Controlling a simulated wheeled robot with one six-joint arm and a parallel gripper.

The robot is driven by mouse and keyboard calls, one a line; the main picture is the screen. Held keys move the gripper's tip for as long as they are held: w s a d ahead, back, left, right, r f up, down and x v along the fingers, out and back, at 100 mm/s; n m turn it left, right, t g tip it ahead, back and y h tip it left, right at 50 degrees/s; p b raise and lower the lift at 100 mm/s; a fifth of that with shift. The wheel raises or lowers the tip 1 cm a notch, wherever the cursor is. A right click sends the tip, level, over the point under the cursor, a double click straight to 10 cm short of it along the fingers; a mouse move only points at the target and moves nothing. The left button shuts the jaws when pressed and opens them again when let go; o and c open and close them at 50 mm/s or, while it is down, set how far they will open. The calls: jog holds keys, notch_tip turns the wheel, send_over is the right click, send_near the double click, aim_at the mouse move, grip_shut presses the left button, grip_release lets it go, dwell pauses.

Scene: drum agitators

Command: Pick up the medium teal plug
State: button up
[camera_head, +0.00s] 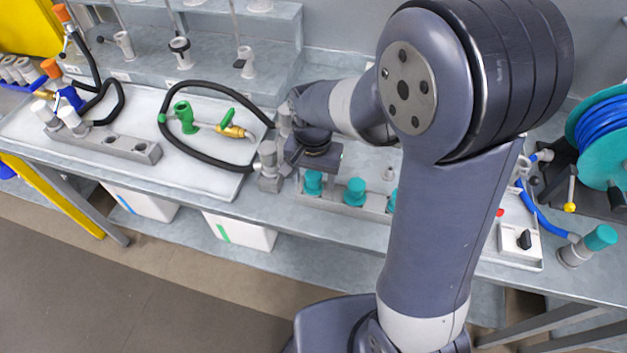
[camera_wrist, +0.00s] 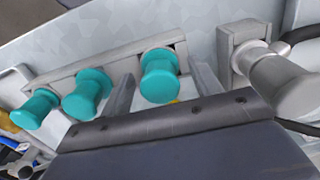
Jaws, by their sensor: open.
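Three teal plugs stand in a row in a grey holder (camera_head: 340,207) on the bench. In the head view they are the left plug (camera_head: 313,183), the middle plug (camera_head: 354,191) and the right plug (camera_head: 391,200), partly hidden by my arm. I cannot tell for sure which is the medium one. My gripper (camera_wrist: 162,84) is open, and its fingers stand either side of the plug nearest the grey fitting (camera_wrist: 160,73), the left one in the head view. Contact is not clear. The other two plugs (camera_wrist: 86,95) (camera_wrist: 36,108) are outside the fingers.
A grey fitting (camera_head: 268,168) stands close beside the gripper, and also shows in the wrist view (camera_wrist: 283,82). A black hose (camera_head: 185,152) loops around green valve parts (camera_head: 186,117) at the left. A blue hose reel (camera_head: 600,125) stands at the right.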

aim_at(314, 174)
jog(key=shift+c, duration=0.4)
jog(key=c, duration=1)
notch_tip(314, 174, up, 10)
jog(key=shift+r, duration=0.1)
